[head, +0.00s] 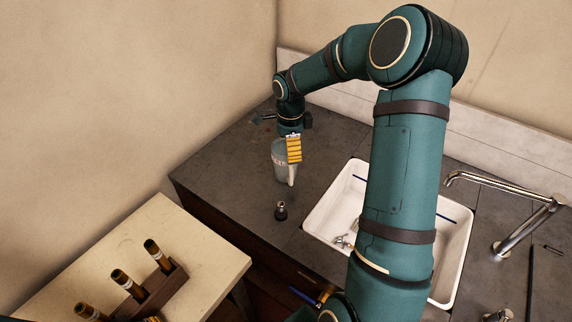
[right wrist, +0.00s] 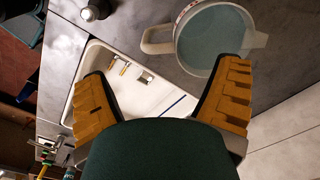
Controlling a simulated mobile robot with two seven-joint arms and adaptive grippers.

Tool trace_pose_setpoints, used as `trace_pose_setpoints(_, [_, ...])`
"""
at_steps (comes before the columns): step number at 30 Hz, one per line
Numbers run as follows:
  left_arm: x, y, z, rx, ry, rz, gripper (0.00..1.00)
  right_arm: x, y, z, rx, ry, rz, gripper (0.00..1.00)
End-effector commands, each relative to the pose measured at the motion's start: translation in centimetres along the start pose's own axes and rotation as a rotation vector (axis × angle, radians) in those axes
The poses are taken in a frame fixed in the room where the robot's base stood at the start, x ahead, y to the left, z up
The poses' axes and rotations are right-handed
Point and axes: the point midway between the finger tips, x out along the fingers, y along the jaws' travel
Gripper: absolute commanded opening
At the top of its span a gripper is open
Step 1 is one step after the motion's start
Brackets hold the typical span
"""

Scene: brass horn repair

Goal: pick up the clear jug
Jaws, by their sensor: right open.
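The clear jug (head: 280,163) stands on the dark countertop left of the sink, partly hidden behind my right gripper (head: 293,150) in the head view. In the right wrist view the jug (right wrist: 212,42) is seen from above at the top, with its pale handle (right wrist: 156,34) toward the left and its spout toward the right. My right gripper (right wrist: 165,103) is open, its yellow-padded fingers wide apart. The right finger overlaps the jug's lower rim in the picture; I cannot tell whether they touch. The left gripper is not in view.
A white sink (head: 329,209) is set into the counter (head: 235,160), with a metal faucet (head: 525,225) at right. A small dark bottle (head: 281,211) stands in front of the jug. A pale table (head: 205,275) at lower left bears a wooden rack (head: 150,294) with several handled tools.

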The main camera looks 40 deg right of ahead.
Motion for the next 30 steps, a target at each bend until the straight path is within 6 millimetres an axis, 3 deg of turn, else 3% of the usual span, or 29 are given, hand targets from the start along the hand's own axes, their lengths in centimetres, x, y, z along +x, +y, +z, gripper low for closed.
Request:
trace_pose_setpoints(3, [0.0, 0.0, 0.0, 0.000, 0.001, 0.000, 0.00, 1.6, 0.0, 0.0, -0.001, 0.000, 0.001, 0.88])
trace_pose_setpoints(11, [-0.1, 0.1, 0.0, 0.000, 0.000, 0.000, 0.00, 3.5, 0.2, -0.1, 0.000, 0.000, 0.002, 0.88])
trace_pose_setpoints(18, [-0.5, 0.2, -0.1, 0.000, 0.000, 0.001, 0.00, 6.8, 0.5, -0.1, -0.001, -0.001, 0.001, 0.88])
trace_pose_setpoints(29, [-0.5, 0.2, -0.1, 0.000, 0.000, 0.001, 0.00, 7.7, 0.4, -0.2, -0.001, 0.000, -0.001, 0.88])
trace_pose_setpoints(30, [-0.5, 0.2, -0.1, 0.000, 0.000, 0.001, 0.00, 7.7, 0.4, -0.2, -0.001, 0.000, -0.001, 0.76])
